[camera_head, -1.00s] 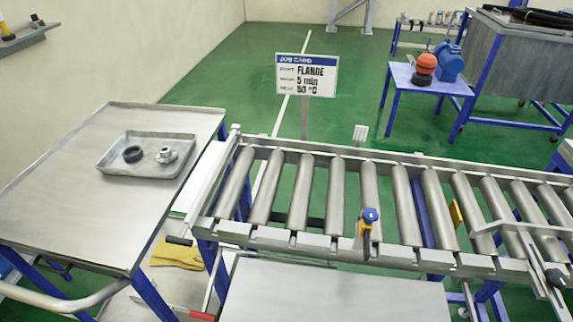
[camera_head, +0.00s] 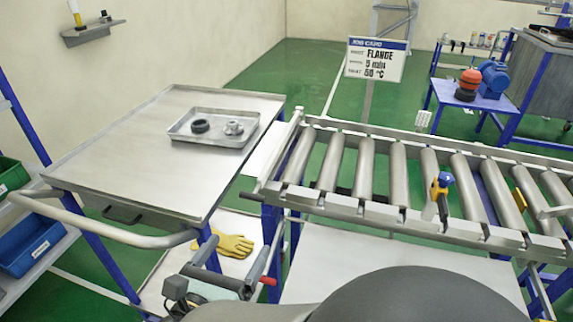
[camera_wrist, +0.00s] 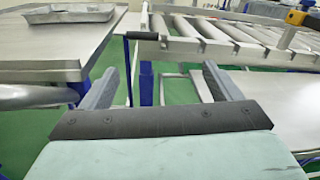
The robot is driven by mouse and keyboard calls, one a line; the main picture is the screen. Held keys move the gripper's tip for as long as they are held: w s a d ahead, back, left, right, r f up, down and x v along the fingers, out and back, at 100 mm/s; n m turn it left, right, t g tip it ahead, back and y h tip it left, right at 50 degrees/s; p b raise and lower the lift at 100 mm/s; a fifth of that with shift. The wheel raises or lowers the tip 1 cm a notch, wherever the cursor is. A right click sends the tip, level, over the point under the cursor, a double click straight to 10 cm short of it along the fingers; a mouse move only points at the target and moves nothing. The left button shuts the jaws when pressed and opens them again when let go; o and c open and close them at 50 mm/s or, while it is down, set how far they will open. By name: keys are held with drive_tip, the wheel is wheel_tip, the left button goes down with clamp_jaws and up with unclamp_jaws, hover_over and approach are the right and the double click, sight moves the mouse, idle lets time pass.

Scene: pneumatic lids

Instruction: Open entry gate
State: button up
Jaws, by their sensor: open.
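The entry gate (camera_head: 279,149) appears as a pale metal bar across the left end of the roller conveyor. A short dark handle (camera_head: 257,188) sticks out at its near end. In the wrist view the black handle (camera_wrist: 141,36) shows ahead and slightly left of centre, with the gate bar (camera_wrist: 145,18) behind it. My gripper (camera_head: 239,248) is low in the head view, nearer than the handle and apart from it. In the wrist view my gripper (camera_wrist: 160,70) has its fingers spread wide, with nothing between them. Whether the gate is latched cannot be told.
A steel table (camera_head: 120,165) with a tray (camera_head: 207,156) of two parts stands left of the conveyor (camera_head: 398,224). A red-handled lever (camera_head: 268,279) is close beside my right finger. Yellow gloves (camera_head: 235,245) lie on a lower shelf. A blue-and-yellow device (camera_head: 438,190) sits on the conveyor's near rail.

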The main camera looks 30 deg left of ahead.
drive_tip(key=s+a+n+y, duration=0.1)
drive_tip(key=s+a, duration=0.1)
drive_tip(key=p, duration=0.2)
approach(255, 191)
drive_tip(key=w, duration=0.3)
drive_tip(key=w+a, duration=0.1)
drive_tip(key=w, duration=0.6)
drive_tip(key=shift+a+f, duration=0.3)
drive_tip(key=shift+f, duration=0.1)
